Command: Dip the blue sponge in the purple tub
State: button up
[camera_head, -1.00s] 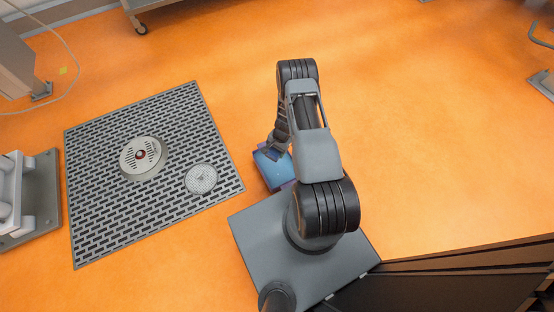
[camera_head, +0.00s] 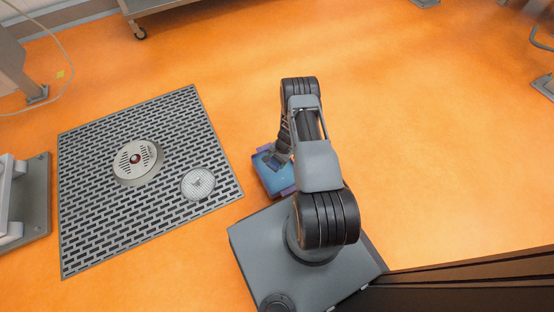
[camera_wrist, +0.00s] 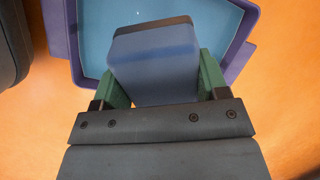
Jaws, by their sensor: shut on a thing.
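The purple tub (camera_head: 288,190) stands on the floor just in front of my base, with blue liquid inside. Its purple rim (camera_wrist: 247,28) frames the top of the wrist view. My gripper (camera_wrist: 160,80) has its green fingers shut on the two sides of the blue sponge (camera_wrist: 155,68), which has a dark strip along its far edge. The sponge overlaps the tub's blue interior in the wrist view; I cannot tell whether it touches the liquid. In the head view, my gripper (camera_head: 272,160) is over the tub, and the sponge is not clearly distinguishable there.
A grey floor grate (camera_head: 100,215) with a round drain (camera_head: 137,162) and a small round mesh disc (camera_head: 198,184) lies left of the tub. A wheeled metal cart (camera_head: 165,5) stands at the back. Orange floor to the right is clear.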

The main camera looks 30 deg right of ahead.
jog(key=shift+f+b, duration=2.85)
jog(key=shift+f, duration=0.7)
jog(key=shift+r, duration=0.1)
jog(key=shift+r+p, duration=2.6)
jog(key=shift+r, duration=1.1)
jog(key=shift+r, duration=0.1)
jog(key=shift+r+p, duration=1.25)
jog(key=shift+r, duration=0.6)
